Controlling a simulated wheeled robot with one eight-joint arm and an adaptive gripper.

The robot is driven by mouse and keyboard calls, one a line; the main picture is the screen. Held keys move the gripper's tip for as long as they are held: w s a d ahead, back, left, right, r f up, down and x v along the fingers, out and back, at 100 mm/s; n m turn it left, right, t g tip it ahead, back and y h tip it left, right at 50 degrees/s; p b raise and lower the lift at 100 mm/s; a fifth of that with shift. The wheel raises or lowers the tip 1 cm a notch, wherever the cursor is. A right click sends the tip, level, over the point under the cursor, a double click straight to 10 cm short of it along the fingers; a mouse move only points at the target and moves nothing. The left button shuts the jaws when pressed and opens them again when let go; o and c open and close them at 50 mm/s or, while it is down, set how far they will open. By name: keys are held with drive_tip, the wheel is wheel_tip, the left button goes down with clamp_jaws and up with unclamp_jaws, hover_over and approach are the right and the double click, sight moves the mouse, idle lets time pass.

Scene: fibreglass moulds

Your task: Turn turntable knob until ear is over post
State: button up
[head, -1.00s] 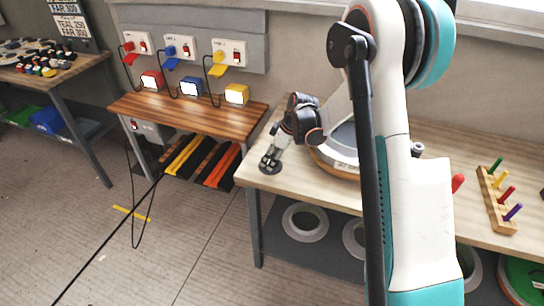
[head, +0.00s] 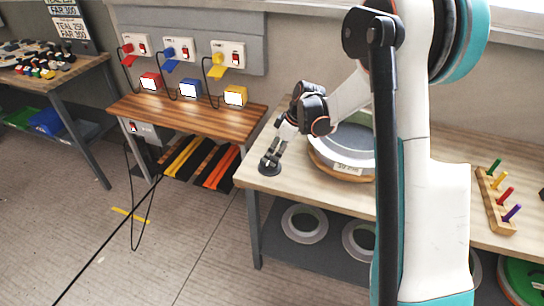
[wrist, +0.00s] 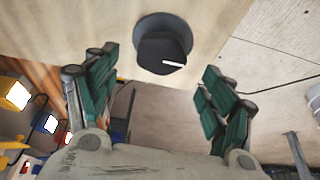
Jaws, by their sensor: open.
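The black knob (head: 270,169) sits at the front left corner of the light wooden table. In the wrist view the knob (wrist: 163,45) has a white pointer line towards the right. My gripper (head: 274,156) is just over the knob in the head view. In the wrist view my gripper's (wrist: 155,90) green fingers are open, one to each side and nearer than the knob, with nothing between them. The turntable (head: 338,172), with a wooden rim, carries a round grey mould (head: 350,142) with a white label. My arm covers their right side. I cannot make out the ear or the post.
A wooden rack with coloured pegs (head: 497,202) stands at the table's right. White rings (head: 304,224) lie on the shelf below. A smaller bench (head: 190,112) with red, blue and yellow devices stands left.

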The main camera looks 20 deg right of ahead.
drive_tip(key=v, duration=0.7)
drive_tip(key=shift+r, duration=0.2)
drive_tip(key=shift+s+d, duration=0.1)
drive_tip(key=s+a+r+m+t+h, duration=0.1)
drive_tip(key=s+a+r+m, duration=0.15)
drive_tip(key=s+r, duration=0.45)
drive_tip(key=s+a+r+m+t+h, duration=0.1)
drive_tip(key=s+r+m, duration=0.2)
drive_tip(key=s+r, duration=0.35)
drive_tip(key=s+f+m+t, duration=0.1)
drive_tip(key=s+m, duration=0.1)
drive_tip(key=s, duration=0.6)
drive_tip(key=s+a+f+m+t+h, duration=0.1)
drive_tip(key=s+m, duration=0.2)
drive_tip(key=s, duration=0.6)
drive_tip(key=shift+s+a+t+h, duration=0.15)
drive_tip(key=shift+s+t+h, duration=0.05)
drive_tip(key=shift+t+h, duration=0.1)
